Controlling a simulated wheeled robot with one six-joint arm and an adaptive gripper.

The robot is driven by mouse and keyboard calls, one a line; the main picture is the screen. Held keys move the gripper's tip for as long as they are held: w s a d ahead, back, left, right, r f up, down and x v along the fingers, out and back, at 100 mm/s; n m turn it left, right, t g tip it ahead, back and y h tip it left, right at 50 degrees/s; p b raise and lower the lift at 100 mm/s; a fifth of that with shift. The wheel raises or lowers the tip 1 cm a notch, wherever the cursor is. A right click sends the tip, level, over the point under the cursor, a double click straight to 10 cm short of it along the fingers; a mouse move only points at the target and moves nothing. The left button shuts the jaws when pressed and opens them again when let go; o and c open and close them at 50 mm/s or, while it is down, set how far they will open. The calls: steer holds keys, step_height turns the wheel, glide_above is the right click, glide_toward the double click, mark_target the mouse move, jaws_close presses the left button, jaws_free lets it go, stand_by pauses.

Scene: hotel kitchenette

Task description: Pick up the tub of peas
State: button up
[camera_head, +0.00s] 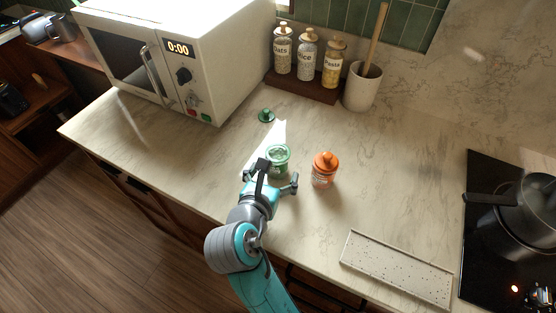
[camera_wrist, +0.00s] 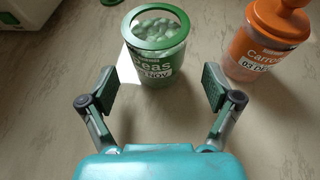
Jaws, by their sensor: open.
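The tub of peas (camera_head: 278,154) is a clear round tub with a green rim and stands upright on the counter. Its top is open and green peas show inside. In the wrist view the tub of peas (camera_wrist: 155,48) stands ahead of my gripper, with a label reading "eas" and "NOV" facing me. My gripper (camera_head: 272,178) is open and empty on the near side of the tub. In the wrist view my gripper (camera_wrist: 160,88) has one finger toward each side of the tub, just short of it.
An orange-lidded carrot tub (camera_head: 324,170) stands close on the right. A green lid (camera_head: 266,116) lies behind the peas. A white microwave (camera_head: 180,60), a jar rack (camera_head: 300,86), a utensil crock (camera_head: 362,88), a speckled tray (camera_head: 398,268) and a hob (camera_head: 480,230) surround clear counter.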

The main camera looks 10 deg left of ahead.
steer(key=x, duration=0.4)
steer(key=shift+w+a+r, duration=0.1)
steer(key=c, duration=1.3)
